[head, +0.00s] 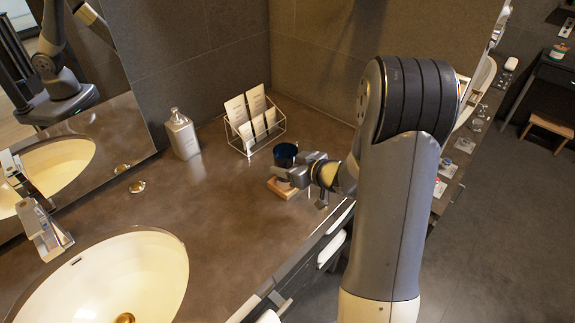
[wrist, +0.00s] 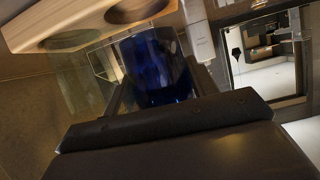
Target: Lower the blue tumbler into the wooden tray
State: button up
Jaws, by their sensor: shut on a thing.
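The dark blue tumbler (head: 285,152) is held upright or nearly so in my gripper (head: 287,172) over the counter. The wooden tray (head: 282,190) lies on the counter just below the gripper in the head view. The tray (wrist: 85,38) shows at the upper left of the wrist view, with rounded hollows. I cannot tell whether the tumbler touches the tray.
A wire rack (head: 262,130) with white cards stands behind the tumbler. A grey soap dispenser (head: 183,135) stands to the left, before the mirror. The sink basin (head: 125,275) and tap (head: 42,230) are at the lower left. The counter between dispenser and tray is clear.

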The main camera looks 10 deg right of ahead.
jog(key=shift+f+b, duration=1.3)
jog(key=shift+f, duration=0.45)
jog(key=o, duration=1.4)
jog(key=v, duration=1)
jog(key=shift+s+d+r, duration=0.1)
jog(key=shift+s+d, duration=0.1)
jog(key=shift+s, duration=0.15)
jog(key=shift+w, duration=0.1)
jog(key=shift+x, duration=2.55)
